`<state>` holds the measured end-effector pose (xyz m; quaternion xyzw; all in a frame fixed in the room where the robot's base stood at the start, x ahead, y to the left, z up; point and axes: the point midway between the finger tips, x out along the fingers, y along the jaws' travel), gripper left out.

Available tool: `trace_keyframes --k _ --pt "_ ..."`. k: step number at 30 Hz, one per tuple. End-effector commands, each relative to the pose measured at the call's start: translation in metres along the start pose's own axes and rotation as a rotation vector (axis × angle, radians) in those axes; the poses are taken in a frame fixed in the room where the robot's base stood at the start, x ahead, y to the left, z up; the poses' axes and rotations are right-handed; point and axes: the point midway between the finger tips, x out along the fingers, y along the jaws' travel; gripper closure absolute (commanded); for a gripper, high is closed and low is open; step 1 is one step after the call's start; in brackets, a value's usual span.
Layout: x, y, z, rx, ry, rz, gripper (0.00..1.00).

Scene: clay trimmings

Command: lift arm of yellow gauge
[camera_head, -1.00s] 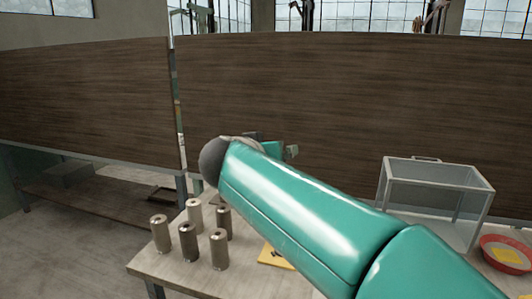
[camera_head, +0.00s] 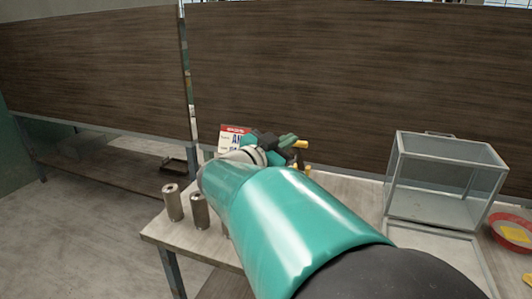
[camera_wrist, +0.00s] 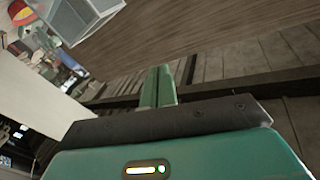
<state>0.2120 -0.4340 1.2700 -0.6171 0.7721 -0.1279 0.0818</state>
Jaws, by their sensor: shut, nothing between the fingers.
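Yellow parts, possibly of the yellow gauge (camera_head: 301,144), show just beyond and to the right of my gripper in the head view. Most of that object is hidden behind my arm and gripper, so its arm cannot be made out. My gripper (camera_head: 288,141) is above the back part of the table, near the yellow parts; I cannot tell whether it touches them. In the wrist view my gripper's green fingers (camera_wrist: 157,87) are together with nothing between them. No gauge can be made out in the wrist view.
Metal cylinders (camera_head: 172,203) stand at the table's left end. A red and white sign (camera_head: 232,140) stands behind my gripper. A clear case (camera_head: 440,178) and a red bowl (camera_head: 499,236) are at the right. A dark wooden panel (camera_head: 330,80) runs behind the table.

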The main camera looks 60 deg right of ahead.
Motion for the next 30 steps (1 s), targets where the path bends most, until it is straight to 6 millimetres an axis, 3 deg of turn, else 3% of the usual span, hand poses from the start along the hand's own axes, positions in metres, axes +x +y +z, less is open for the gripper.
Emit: trace_keyframes --k 7,15,24,30 --pt "0.008 0.005 0.032 0.294 0.194 -0.056 1.00" --pt "0.009 0.008 0.076 0.648 0.275 -0.266 1.00" --pt "0.003 0.017 0.140 1.076 0.132 -0.536 1.00" --pt "-0.004 0.023 0.168 1.285 -0.004 -0.626 1.00"
